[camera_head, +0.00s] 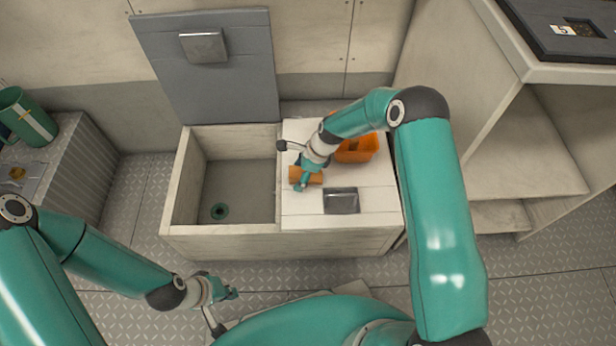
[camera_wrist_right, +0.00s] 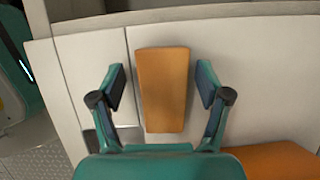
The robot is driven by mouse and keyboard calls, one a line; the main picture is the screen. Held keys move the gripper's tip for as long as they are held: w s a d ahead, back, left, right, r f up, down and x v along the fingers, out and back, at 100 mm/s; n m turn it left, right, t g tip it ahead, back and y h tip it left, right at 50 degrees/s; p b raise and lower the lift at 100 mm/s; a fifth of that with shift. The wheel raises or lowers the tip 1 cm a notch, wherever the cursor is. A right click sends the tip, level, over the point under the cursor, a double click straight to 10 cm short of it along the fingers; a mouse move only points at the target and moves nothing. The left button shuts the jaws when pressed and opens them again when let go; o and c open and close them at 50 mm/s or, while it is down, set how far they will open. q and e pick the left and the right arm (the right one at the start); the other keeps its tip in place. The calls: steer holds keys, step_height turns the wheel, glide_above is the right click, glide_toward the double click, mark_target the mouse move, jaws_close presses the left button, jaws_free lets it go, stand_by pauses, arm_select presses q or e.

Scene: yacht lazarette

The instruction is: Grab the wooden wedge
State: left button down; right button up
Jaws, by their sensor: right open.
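The wooden wedge (camera_wrist_right: 163,90) is an orange-brown tapered block lying on the white locker top. In the right wrist view it sits between the two fingers of my right gripper (camera_wrist_right: 160,88), with a gap on each side. In the head view the wedge (camera_head: 312,179) shows in part beneath my right gripper (camera_head: 303,180), which hides some of it. My right gripper is open and empty. My left gripper (camera_head: 229,294) is low at the left, in front of the locker and away from the wedge; its finger gap is too small to make out.
An orange bin (camera_head: 358,149) stands on the locker top behind the wedge. A dark metal latch plate (camera_head: 341,201) lies in front. The open locker compartment (camera_head: 238,185) at left holds a green ring (camera_head: 219,211); its grey lid (camera_head: 212,80) stands raised. A shelf unit (camera_head: 530,150) stands at right.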

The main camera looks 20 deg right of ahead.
steer(key=shift+c, duration=0.2)
steer(key=c, duration=1.2)
steer(key=shift+r, duration=0.1)
steer(key=shift+c, duration=0.2)
